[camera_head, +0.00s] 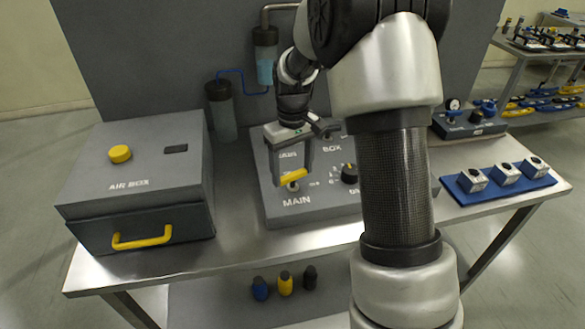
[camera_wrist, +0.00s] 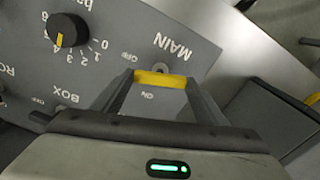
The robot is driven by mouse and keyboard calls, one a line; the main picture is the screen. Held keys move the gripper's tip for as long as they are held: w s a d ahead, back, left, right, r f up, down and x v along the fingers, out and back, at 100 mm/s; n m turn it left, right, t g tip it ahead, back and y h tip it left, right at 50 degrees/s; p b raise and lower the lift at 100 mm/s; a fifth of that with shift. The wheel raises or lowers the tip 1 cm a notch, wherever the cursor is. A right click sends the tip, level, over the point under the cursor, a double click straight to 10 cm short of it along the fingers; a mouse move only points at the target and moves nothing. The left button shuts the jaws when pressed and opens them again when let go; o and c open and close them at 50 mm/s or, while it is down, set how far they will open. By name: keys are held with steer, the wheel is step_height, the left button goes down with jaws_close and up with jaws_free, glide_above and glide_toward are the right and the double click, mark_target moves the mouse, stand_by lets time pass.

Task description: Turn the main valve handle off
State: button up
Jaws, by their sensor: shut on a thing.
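The main valve handle (camera_head: 293,178) is a yellow bar on the grey sloped panel, just above the word MAIN. In the wrist view the handle (camera_wrist: 160,79) spans between my two fingertips, with its grey pivot partly showing beside it. Small OFF and ON marks are printed near it; in the wrist view the bar lies close to both, and I cannot tell exactly which it points to. My gripper (camera_head: 292,177) reaches down from above and is shut on the handle, one finger at each end; it also shows in the wrist view (camera_wrist: 160,84).
A black dial (camera_head: 349,173) with a yellow mark sits right of the handle on the panel (camera_head: 290,216). The grey air box (camera_head: 135,170), with a yellow knob and drawer handle, stands left. A blue mat (camera_head: 520,184) with several small blocks lies right.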

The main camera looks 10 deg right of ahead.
mark_target(293, 174)
steer(key=shift+m, duration=1.8)
steer(key=o, duration=1.1)
steer(key=shift+c, duration=0.2)
steer(key=shift+r, duration=0.15)
step_height(293, 174, up, 17)
steer(key=p, duration=0.1)
steer(key=shift+r, duration=0.15)
